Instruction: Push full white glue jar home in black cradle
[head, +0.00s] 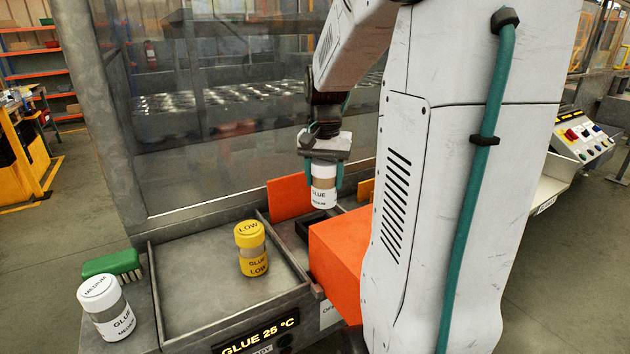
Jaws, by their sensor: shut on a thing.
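My gripper (323,180) points down with its teal fingers shut on a white glue jar (323,198). The black cradle (302,229) shows as a dark-rimmed recess below and around the jar's foot, between two orange blocks. The jar's foot appears above or at the cradle's rim; I cannot tell whether it touches. The front orange block and my arm hide part of the cradle.
Orange blocks (335,262) (289,197) flank the cradle. A yellow LOW glue jar (252,250) stands in the grey tray (190,300). Another white jar marked MEDIUM (106,308) and a green brush (112,262) are at the left. A clear panel (240,120) rises behind.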

